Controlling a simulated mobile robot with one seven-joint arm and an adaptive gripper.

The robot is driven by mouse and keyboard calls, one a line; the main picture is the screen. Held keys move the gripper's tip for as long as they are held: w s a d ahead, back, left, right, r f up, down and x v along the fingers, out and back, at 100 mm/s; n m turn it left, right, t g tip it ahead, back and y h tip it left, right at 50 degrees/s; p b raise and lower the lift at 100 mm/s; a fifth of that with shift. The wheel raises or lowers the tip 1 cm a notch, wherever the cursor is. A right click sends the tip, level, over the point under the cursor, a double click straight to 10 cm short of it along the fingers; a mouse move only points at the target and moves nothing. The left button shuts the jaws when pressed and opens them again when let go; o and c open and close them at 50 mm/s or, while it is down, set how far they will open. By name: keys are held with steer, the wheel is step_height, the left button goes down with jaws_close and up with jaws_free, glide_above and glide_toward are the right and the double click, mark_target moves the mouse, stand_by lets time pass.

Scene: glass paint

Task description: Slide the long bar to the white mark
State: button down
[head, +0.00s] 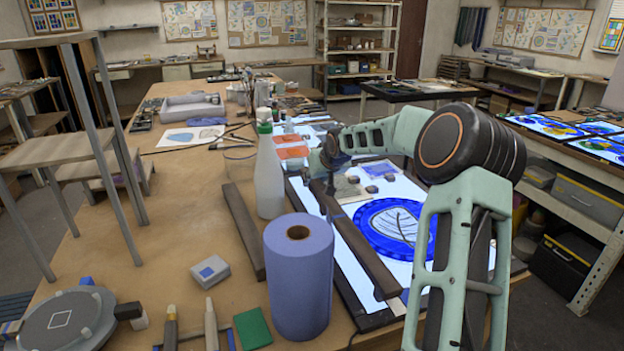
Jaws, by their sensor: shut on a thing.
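The long bar (358,246) is dark brown and lies slantwise over the lit white panel (345,277), from near my gripper at its far end toward the panel's front edge. My gripper (327,184) is at the far end of this bar and shut on it; the fingertips are small and partly hidden by the wrist. I cannot make out the white mark for certain against the bright panel. A round blue glass piece (375,229) with a pale leaf pattern lies on the panel just right of the bar.
A second dark bar (243,230) lies on the wooden table to the left. A blue paper roll (298,290) and a white bottle (268,178) stand close left of the long bar. A small grey box (210,271) lies farther left, with bare tabletop around it.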

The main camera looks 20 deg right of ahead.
steer(key=c, duration=1.5)
jaws_free()
steer(key=shift+a, duration=0.2)
steer(key=shift+s+d+r, duration=0.1)
steer(key=shift+s+r, duration=0.2)
steer(key=shift+r, duration=0.1)
steer(key=v, duration=1.1)
steer(key=shift+f, duration=0.1)
steer(key=shift+a, duration=0.2)
